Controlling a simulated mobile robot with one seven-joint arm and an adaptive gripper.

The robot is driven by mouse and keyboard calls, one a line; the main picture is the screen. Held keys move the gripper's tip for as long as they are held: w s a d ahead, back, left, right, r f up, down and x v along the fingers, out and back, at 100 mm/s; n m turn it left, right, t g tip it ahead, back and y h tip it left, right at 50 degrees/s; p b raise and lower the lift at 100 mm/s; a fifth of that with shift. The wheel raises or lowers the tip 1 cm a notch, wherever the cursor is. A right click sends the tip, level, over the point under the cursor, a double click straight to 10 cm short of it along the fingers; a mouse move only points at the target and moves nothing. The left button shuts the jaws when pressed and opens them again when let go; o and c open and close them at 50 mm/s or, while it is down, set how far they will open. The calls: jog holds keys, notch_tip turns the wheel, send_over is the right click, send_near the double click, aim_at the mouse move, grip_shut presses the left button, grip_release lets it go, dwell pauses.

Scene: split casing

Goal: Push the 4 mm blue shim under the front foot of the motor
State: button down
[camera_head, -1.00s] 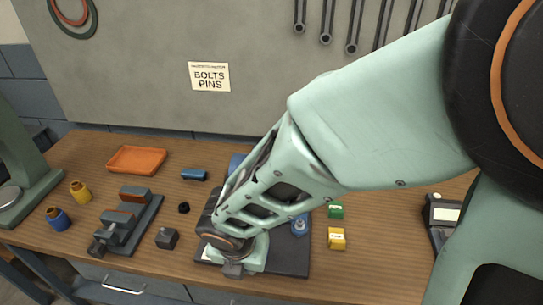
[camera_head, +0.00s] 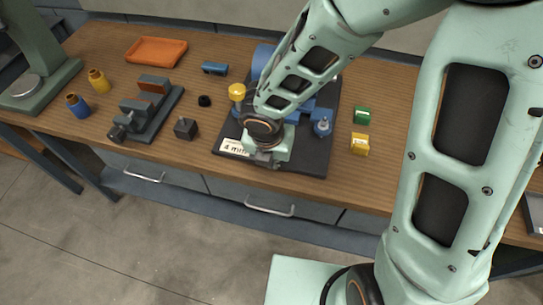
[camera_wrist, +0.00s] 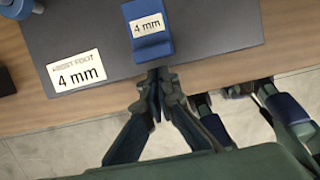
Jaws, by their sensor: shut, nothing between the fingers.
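The blue shim (camera_wrist: 153,48) bears a white "4 mm" label and lies flat near the front edge of the dark base plate (camera_wrist: 215,30) in the wrist view. In the head view my gripper (camera_head: 266,160) hides the shim, and my arm covers much of the blue motor (camera_head: 262,58).
A "4 mm" plate label (camera_wrist: 76,72) lies left of the shim. A vise (camera_head: 143,112) and small dark block (camera_head: 186,128) stand left. The bench front edge is close below.

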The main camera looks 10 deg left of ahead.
jog(key=shift+w, duration=0.35)
jog(key=w+p, duration=0.1)
jog(key=w, duration=0.2)
jog(key=w+p, duration=0.2)
jog(key=w, duration=0.1)
jog(key=w+p, duration=0.1)
jog(key=w, duration=0.2)
jog(key=shift+w+d+r, duration=0.15)
jog(key=shift+w+d, duration=0.05)
jog(key=shift+d, duration=0.2)
jog(key=shift+w, duration=0.35)
jog(key=shift+s, duration=0.1)
